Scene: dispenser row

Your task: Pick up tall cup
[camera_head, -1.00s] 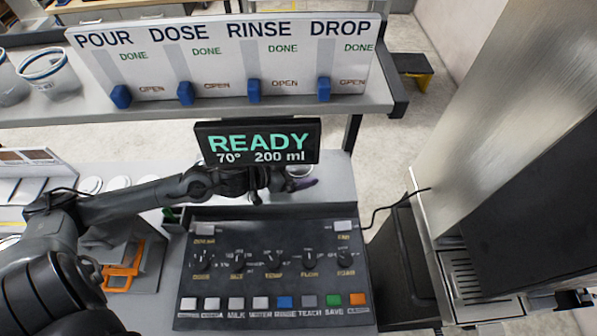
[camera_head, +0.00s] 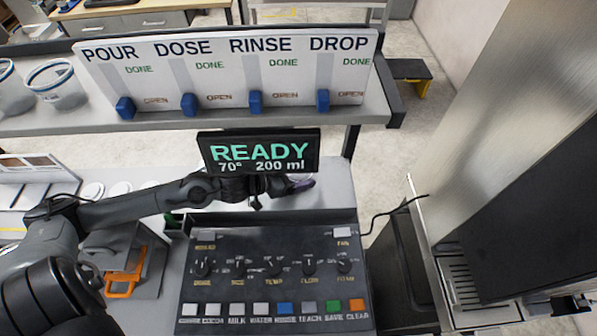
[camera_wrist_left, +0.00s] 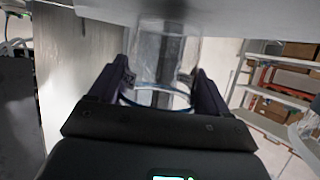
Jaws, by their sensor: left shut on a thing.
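A clear tall cup with a blue band (camera_wrist_left: 163,58) stands out between the two dark fingers of my left gripper (camera_wrist_left: 160,82) in the left wrist view. The fingers are shut on its sides. In the head view my left gripper (camera_head: 290,186) is behind the control panel, just under the READY display, which hides part of it. The cup is mostly hidden there. My right gripper is not in view.
The control panel (camera_head: 270,262) with knobs and colored buttons lies in front of the arm. The READY display (camera_head: 258,152) stands close above the gripper. A shelf (camera_head: 200,118) behind carries a labeled board (camera_head: 232,70) and clear cups (camera_head: 55,88). A metal machine (camera_head: 480,150) stands right.

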